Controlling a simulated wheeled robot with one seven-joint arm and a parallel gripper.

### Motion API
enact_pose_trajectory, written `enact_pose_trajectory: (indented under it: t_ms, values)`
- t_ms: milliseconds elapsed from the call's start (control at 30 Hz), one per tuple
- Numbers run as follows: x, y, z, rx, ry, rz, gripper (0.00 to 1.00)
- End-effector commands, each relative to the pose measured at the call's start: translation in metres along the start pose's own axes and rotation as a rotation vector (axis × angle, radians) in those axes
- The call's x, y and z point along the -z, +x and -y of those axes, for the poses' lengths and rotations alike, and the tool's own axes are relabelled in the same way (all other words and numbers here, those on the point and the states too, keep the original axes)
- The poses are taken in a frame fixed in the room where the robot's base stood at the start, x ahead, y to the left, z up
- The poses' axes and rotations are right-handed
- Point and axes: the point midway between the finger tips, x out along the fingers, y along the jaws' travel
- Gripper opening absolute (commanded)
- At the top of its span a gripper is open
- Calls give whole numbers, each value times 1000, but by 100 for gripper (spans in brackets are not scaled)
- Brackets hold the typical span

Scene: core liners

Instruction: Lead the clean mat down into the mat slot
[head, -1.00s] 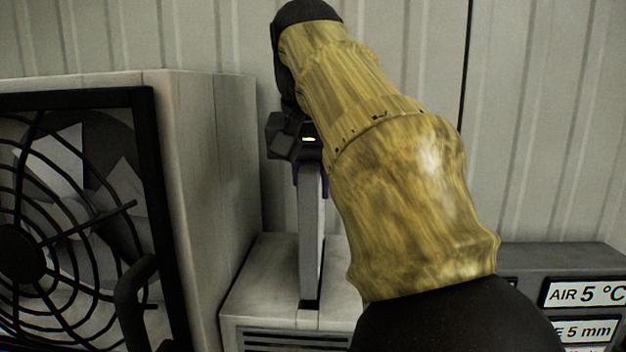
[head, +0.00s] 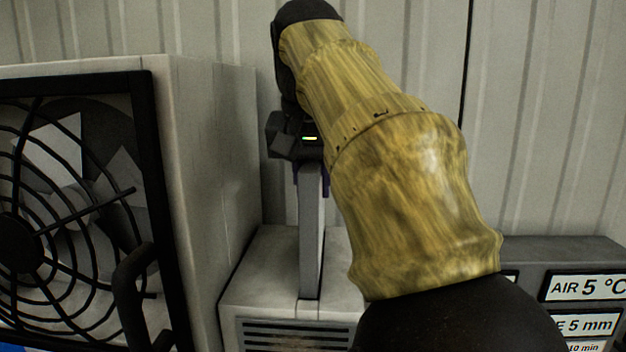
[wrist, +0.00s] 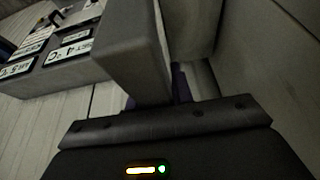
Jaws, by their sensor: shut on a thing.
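The clean mat (head: 311,235) is a narrow grey slab, seen nearly edge-on and upright in the head view. My gripper (head: 311,172) is above it, shut on its top end; purple shows at the fingers. The mat's lower end meets the top of a pale vented housing (head: 262,272) at the mat slot, whose opening is covered by the mat. The lower end seems to sit a little inside the slot; the depth is hidden. In the wrist view the mat (wrist: 135,50) extends away from my gripper (wrist: 165,100), which is partly hidden there.
A tall pale cabinet (head: 212,150) with a black fan grille (head: 60,215) and handle stands close on the left. A grey unit with labels (head: 585,288) is at the right. A ribbed wall (head: 550,120) is behind.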

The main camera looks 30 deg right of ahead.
Motion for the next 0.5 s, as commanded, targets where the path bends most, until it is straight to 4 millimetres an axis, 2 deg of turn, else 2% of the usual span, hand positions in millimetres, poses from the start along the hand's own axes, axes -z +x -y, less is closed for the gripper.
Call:
enact_pose_trajectory:
  t_ms: [500]
  values:
    - [-4,10,0,0,0,-1,0]
